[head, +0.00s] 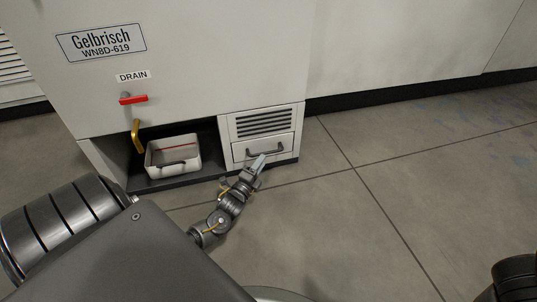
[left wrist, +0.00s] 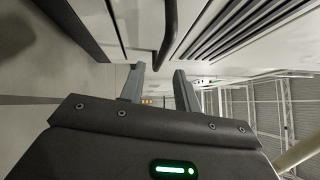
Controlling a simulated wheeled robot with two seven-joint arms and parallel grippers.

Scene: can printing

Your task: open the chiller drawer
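The chiller drawer (head: 243,152) is a pale front panel low on the right of the machine, below a slatted vent. It looks closed. Its dark bar handle (head: 266,150) also shows in the left wrist view (left wrist: 171,28). My left gripper (head: 259,163) is at the drawer front, close to the handle and partly covering the panel. In the left wrist view its two fingers (left wrist: 158,72) are apart, and the bent end of the handle shows between the tips. I cannot tell whether they touch it. My right gripper is out of view.
The machine (head: 190,60) carries a DRAIN label (head: 133,76), a red valve handle (head: 133,99) and a brass spout (head: 136,135). A white bin (head: 173,155) sits in the recess left of the drawer. The tiled floor (head: 350,210) in front and to the right is clear.

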